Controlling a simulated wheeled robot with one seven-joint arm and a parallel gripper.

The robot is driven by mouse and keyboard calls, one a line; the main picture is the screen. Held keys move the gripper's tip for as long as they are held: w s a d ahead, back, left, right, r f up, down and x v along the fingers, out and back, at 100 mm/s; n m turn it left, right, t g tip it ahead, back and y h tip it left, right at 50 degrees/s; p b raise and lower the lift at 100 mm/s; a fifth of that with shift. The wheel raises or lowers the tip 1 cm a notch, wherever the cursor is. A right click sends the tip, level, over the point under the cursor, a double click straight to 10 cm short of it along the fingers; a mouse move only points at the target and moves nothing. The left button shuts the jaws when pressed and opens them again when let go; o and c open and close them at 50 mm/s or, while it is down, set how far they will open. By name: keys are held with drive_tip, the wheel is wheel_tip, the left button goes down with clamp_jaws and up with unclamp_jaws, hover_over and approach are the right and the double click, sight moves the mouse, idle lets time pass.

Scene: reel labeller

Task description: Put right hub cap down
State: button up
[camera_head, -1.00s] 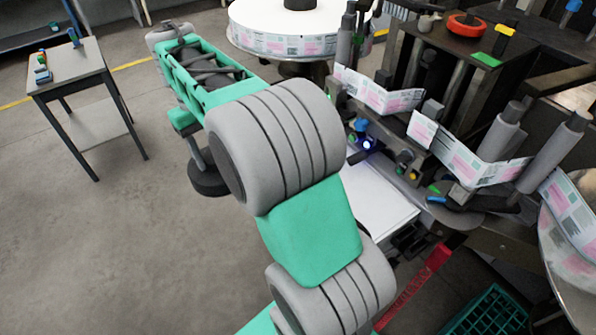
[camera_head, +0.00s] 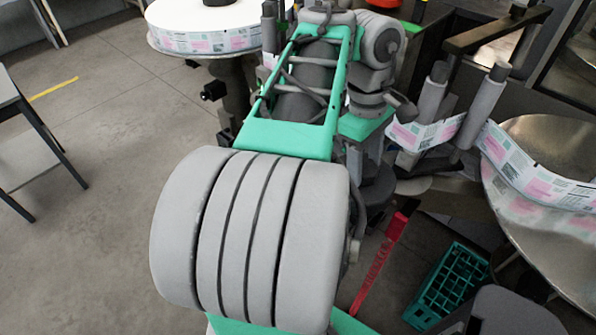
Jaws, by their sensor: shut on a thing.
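A dark round disc (camera_head: 378,190), which I take to be the right hub cap, hangs below the green wrist of my arm. My gripper (camera_head: 371,157) is small and dark here, shut on the disc from above. Its fingers are hard to make out. The disc is beside a grey round tray (camera_head: 412,186) on the machine; I cannot tell whether they touch. The metal right reel plate (camera_head: 545,265) is at the right, with a printed label web around it.
The white left reel (camera_head: 190,22) stands at the upper left. Grey rollers (camera_head: 485,100) rise between the tray and the right reel. A red bar (camera_head: 382,258) and a green crate (camera_head: 446,288) are below. A side table (camera_head: 8,88) is at the left edge. My arm hides much of the machine.

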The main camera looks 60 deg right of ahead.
sight(344, 155)
drive_tip(key=shift+s+f, duration=0.15)
drive_tip(key=shift+s, duration=0.4)
drive_tip(key=w+d+f+b, duration=0.1)
drive_tip(key=w, duration=0.1)
drive_tip(key=w+d+f+b, duration=0.1)
drive_tip(key=w, duration=0.1)
drive_tip(key=w+d+f+b, duration=0.1)
drive_tip(key=w+d+f, duration=0.1)
drive_tip(key=w, duration=0.1)
drive_tip(key=shift+w+b, duration=0.1)
drive_tip(key=shift+b, duration=0.25)
drive_tip(key=w+d+f+b, duration=0.1)
drive_tip(key=f+b, duration=0.1)
drive_tip(key=f, duration=0.1)
drive_tip(key=w+f+b, duration=0.2)
drive_tip(key=w+d+f+b, duration=0.1)
drive_tip(key=w+f+b, duration=0.1)
drive_tip(key=f, duration=0.1)
drive_tip(key=shift+d+f+b, duration=0.3)
drive_tip(key=shift+f, duration=0.2)
drive_tip(key=shift+s+r, duration=0.1)
drive_tip(key=shift+r, duration=0.05)
drive_tip(key=shift+f, duration=0.2)
drive_tip(key=o, duration=1.6)
drive_tip(key=shift+c, duration=0.2)
